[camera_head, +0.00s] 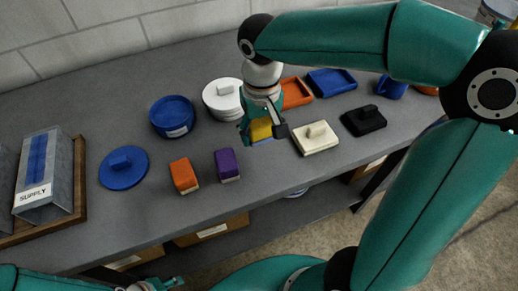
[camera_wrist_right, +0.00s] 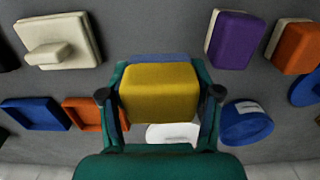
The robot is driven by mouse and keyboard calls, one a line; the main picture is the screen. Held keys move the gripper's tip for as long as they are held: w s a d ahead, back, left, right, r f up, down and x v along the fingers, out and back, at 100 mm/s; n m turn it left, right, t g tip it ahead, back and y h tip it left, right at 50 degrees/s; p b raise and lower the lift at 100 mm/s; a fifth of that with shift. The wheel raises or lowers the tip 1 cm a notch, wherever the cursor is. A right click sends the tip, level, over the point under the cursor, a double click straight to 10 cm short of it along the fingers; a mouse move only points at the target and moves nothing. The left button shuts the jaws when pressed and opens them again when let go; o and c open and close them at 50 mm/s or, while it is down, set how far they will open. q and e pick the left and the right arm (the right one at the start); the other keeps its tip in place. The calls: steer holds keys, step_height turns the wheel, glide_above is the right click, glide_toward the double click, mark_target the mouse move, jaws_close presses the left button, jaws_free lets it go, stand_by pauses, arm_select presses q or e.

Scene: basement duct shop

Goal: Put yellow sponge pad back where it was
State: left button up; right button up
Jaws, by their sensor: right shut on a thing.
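The yellow sponge pad (camera_head: 261,129) has a blue layer on one side. My right gripper (camera_head: 263,131) is shut on it, near the middle of the grey bench, between the white round container and the cream lid. In the right wrist view the pad (camera_wrist_right: 160,92) sits between the two fingers (camera_wrist_right: 160,96), its yellow face toward the camera. I cannot tell whether it touches the bench. An orange pad (camera_head: 183,174) and a purple pad (camera_head: 227,164) stand to its left. My left gripper (camera_head: 158,285) is at the bottom edge, partly cut off; its jaws are unclear.
The bench holds a blue round container (camera_head: 172,116), blue lid (camera_head: 123,167), white container (camera_head: 222,99), cream lid (camera_head: 316,138), black lid (camera_head: 364,120), orange tray (camera_head: 297,92) and blue tray (camera_head: 332,82). A supply duct (camera_head: 46,170) stands left. Bare bench lies around the purple pad.

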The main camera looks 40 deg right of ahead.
mark_target(261, 123)
steer(key=shift+f, duration=3.4)
steer(key=shift+b, duration=0.3)
steer(key=o, duration=1.3)
steer(key=shift+r, duration=0.15)
step_height(261, 123, up, 12)
steer(key=shift+f+p, duration=0.1)
steer(key=shift+p, duration=0.55)
